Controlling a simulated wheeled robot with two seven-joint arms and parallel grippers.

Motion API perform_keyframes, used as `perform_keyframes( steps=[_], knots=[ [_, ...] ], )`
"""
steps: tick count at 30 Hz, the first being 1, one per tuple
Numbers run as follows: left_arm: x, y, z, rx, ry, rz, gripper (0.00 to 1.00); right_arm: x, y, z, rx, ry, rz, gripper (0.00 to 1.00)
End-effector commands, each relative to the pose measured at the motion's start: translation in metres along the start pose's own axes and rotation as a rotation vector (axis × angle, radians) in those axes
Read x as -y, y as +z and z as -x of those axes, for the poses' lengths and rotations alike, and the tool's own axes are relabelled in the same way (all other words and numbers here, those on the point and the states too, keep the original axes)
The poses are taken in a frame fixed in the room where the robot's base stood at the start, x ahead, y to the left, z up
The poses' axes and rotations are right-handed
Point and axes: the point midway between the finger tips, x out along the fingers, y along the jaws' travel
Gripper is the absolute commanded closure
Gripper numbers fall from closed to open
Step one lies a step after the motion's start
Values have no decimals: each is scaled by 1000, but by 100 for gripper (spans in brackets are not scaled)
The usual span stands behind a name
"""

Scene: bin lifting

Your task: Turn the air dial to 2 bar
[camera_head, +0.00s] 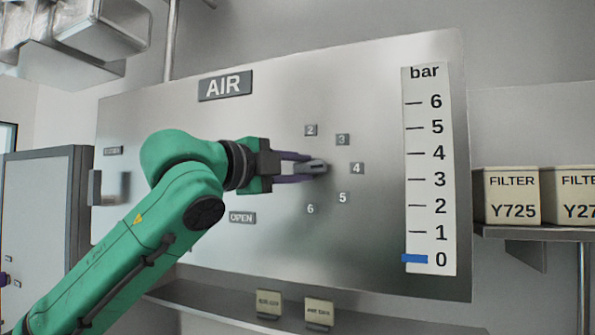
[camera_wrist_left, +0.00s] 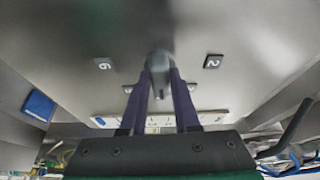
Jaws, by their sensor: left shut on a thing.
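The air dial (camera_head: 316,167) is a grey knob on a large metal panel headed AIR. Plates 2 (camera_head: 311,130), 3, 4 (camera_head: 357,168), 5 and 6 (camera_head: 311,209) stand around its right side. Its narrow end seems to point right, toward the 4. My left gripper (camera_head: 310,167) comes from the left, its two purple fingers shut on the dial from either side. The wrist view shows the dial (camera_wrist_left: 160,64) between the fingertips. The bar scale (camera_head: 428,170) stands at the panel's right, its blue marker (camera_head: 414,258) at 0. My right gripper is not in view.
An OPEN plate (camera_head: 242,217) and a grey handle (camera_head: 108,187) are on the panel's left part. A shelf (camera_head: 300,312) with small labelled boxes runs below. FILTER boxes (camera_head: 512,196) stand on a shelf at right.

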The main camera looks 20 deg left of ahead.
Motion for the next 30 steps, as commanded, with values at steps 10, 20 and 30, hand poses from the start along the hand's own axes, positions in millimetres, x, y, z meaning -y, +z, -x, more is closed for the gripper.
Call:
perform_keyframes(
  steps=[10,20,30],
  knots=[
    [-5,-1,0,-4,-104,241,100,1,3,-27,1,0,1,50],
    [-5,-2,0,-6,-226,532,100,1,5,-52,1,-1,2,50],
    [-5,-3,0,-10,-350,832,100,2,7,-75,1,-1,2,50]
  ],
)
